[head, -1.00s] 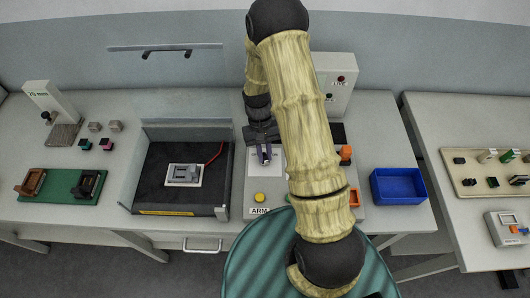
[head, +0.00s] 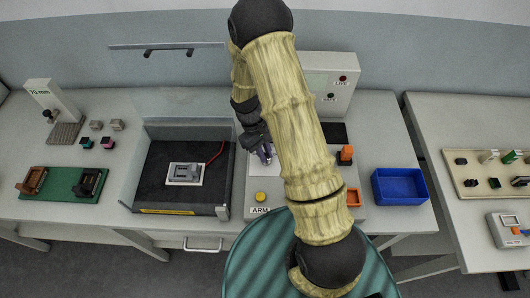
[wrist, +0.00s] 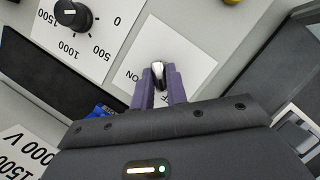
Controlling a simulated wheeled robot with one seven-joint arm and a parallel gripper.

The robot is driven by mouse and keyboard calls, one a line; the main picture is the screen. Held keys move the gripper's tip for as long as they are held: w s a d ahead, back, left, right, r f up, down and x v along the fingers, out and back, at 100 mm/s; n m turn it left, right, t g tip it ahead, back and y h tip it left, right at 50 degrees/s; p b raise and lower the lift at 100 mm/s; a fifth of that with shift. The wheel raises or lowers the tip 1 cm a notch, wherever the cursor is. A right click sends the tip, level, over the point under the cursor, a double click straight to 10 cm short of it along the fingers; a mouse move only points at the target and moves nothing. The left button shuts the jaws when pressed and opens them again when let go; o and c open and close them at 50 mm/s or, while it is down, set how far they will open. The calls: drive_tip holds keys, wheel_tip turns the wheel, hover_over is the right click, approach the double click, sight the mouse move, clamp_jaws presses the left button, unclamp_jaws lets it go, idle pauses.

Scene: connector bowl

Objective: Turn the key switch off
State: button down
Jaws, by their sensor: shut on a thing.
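The key switch (wrist: 158,72) shows in the wrist view as a small silver and black key on a white label plate (wrist: 185,50). "ON" is printed to the left of it; an "F" shows to the right, the rest of that word hidden by a finger. My gripper (wrist: 158,88) has its two purple fingers shut on the key, one on each side. In the head view my gripper (head: 266,153) is over the white plate, and the key cannot be made out there.
A yellow button (head: 261,197) marked ARM is in front of the plate. A black dial (wrist: 72,14) is beside it. An open clear-walled test box (head: 150,208) stands left, a blue bin (head: 399,200) right. A panel with LIVE and SAFE lamps (head: 331,75) stands behind.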

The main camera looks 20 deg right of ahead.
drive_tip(key=shift+w+r, duration=0.1)
drive_tip(key=shift+w, duration=0.05)
drive_tip(key=c, duration=1.4)
unclamp_jaws()
drive_tip(key=b+v, duration=0.2)
drive_tip(key=v, duration=1.5)
drive_tip(key=shift+r+b, duration=0.15)
drive_tip(key=shift+b, duration=0.15)
